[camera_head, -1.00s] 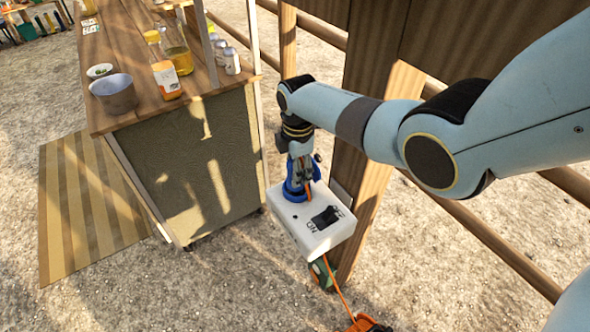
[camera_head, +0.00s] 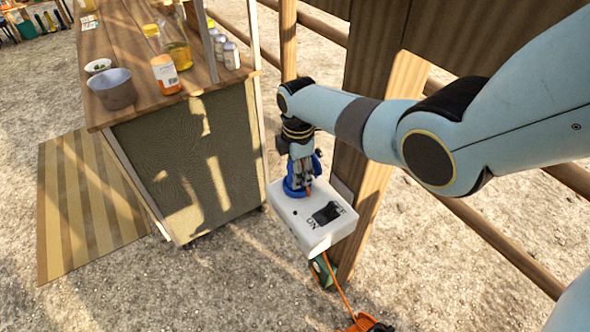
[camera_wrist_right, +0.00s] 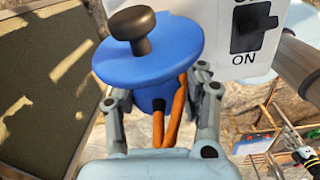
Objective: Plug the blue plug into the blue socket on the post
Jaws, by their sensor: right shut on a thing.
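My right gripper (camera_head: 301,170) points down at the white box (camera_head: 330,229) on the wooden post (camera_head: 368,185). It is shut on the blue plug (camera_head: 294,188), whose wide round blue flange lies at the box's top. In the right wrist view the fingers (camera_wrist_right: 162,105) grip both sides of the plug's blue body (camera_wrist_right: 153,92), from which orange cable (camera_wrist_right: 174,112) comes. A black knob (camera_wrist_right: 139,28) stands out over the blue disc. The blue socket is not distinct; the plug and gripper cover that spot. I cannot tell whether the plug is seated. My left gripper is out of view.
The box has a black ON switch (camera_head: 327,213). An orange cable (camera_head: 336,279) hangs below it to an orange object (camera_head: 368,323) on the gravel. The wooden counter (camera_head: 135,60) stands left, with a bowl (camera_head: 113,88) and bottles. Rails run behind the post.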

